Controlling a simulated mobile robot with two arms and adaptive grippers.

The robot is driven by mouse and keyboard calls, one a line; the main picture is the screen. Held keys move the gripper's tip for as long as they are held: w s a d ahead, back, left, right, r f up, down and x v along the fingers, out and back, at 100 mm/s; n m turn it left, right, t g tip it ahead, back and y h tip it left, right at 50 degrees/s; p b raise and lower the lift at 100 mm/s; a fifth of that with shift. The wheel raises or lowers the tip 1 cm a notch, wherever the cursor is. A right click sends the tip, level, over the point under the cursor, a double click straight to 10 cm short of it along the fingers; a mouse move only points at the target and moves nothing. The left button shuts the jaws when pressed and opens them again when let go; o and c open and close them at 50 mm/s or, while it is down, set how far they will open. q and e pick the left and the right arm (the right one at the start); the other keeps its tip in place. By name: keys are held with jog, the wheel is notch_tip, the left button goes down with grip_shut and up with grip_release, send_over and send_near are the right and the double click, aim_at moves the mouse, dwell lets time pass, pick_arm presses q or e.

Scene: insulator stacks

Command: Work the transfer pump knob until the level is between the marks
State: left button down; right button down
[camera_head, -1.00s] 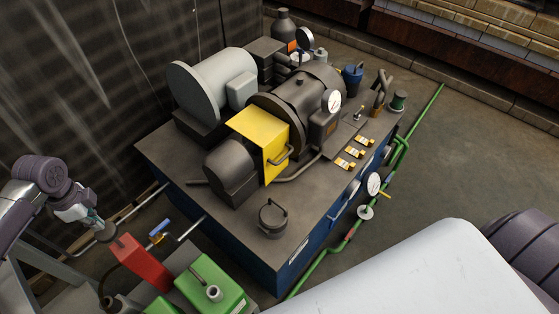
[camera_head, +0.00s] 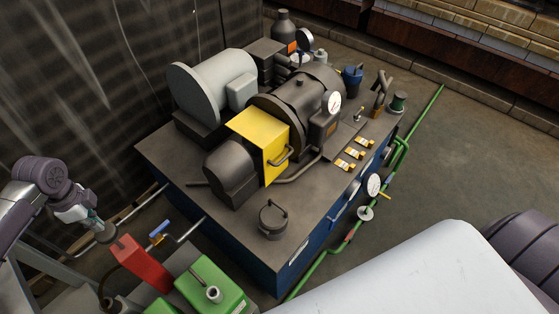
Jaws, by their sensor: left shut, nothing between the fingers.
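My left gripper (camera_head: 97,226) is at the lower left, shut and empty, close to a dark rounded knob-like piece (camera_head: 106,234). I cannot tell whether they touch, or whether this piece is the transfer pump knob. A level gauge with marks cannot be made out. My right gripper is not in view.
The large blue-sided machine bench (camera_head: 230,235) fills the middle. A red box (camera_head: 142,262), a green can (camera_head: 212,285) and a blue-handled valve (camera_head: 159,228) stand near my left gripper. A green pipe (camera_head: 330,248) runs along the bench's right side. Open floor lies to the right.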

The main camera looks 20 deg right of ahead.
aim_at(104, 232)
pick_arm(q)
jog(key=shift+f, duration=0.1)
jog(key=shift+f+b, duration=1.45)
jog(key=shift+f, duration=1.6)
jog(key=shift+r, duration=0.15)
notch_tip(104, 232, up, 9)
jog(key=p, duration=0.9)
